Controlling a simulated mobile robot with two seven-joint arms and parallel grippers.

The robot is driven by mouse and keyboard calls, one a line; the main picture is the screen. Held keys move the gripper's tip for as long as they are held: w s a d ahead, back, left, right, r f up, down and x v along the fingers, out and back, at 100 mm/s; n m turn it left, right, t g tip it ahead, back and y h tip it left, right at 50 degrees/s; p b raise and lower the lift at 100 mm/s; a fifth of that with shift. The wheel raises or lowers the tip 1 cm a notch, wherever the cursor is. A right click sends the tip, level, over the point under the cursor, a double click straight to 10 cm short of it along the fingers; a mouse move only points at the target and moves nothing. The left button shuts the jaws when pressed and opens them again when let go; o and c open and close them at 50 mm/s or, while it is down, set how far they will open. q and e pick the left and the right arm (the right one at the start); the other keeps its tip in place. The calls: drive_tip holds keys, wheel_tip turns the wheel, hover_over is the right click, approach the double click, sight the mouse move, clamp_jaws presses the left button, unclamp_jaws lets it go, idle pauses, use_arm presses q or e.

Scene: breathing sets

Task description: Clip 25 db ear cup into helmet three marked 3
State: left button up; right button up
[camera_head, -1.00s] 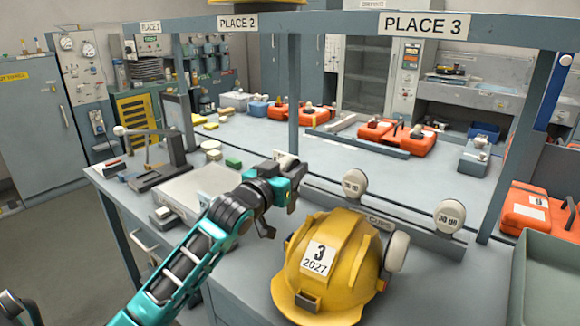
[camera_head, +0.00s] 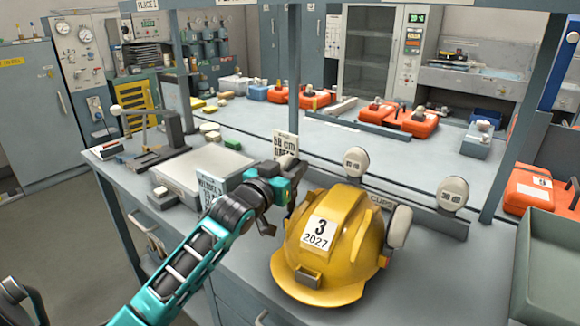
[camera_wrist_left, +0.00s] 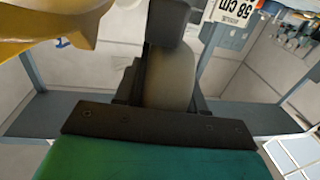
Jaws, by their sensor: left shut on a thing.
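The yellow helmet marked 3 and 2027 (camera_head: 325,245) stands on the bench in the head view, and its edge shows at upper left in the left wrist view (camera_wrist_left: 50,22). A pale ear cup (camera_head: 398,226) is on its right side. My left gripper (camera_head: 284,202) is just left of the helmet. In the left wrist view it is shut on a pale grey ear cup (camera_wrist_left: 168,78), whose marking I cannot read. The gripper mostly hides this cup in the head view. I cannot tell if it touches the helmet. My right gripper is not in view.
A rack behind the helmet holds a 30 dB cup (camera_head: 453,194) and another cup (camera_head: 356,162). A 58 cm sign (camera_head: 285,143) stands behind my gripper. A grey-green tray (camera_head: 550,265) is at right. A flat grey box (camera_head: 190,175) is at left.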

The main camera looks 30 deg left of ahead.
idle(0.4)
use_arm(q)
drive_tip(key=shift+p, duration=0.35)
drive_tip(key=shift+p, duration=0.7)
idle(0.8)
drive_tip(key=shift+f+b, duration=1.15)
drive_tip(key=shift+f, duration=1.05)
drive_tip(key=o, duration=1.3)
drive_tip(key=shift+c, duration=0.2)
drive_tip(key=shift+s, duration=0.15)
drive_tip(key=s, duration=1.2)
drive_tip(key=shift+s+d, duration=0.3)
drive_tip(key=shift+s, duration=0.05)
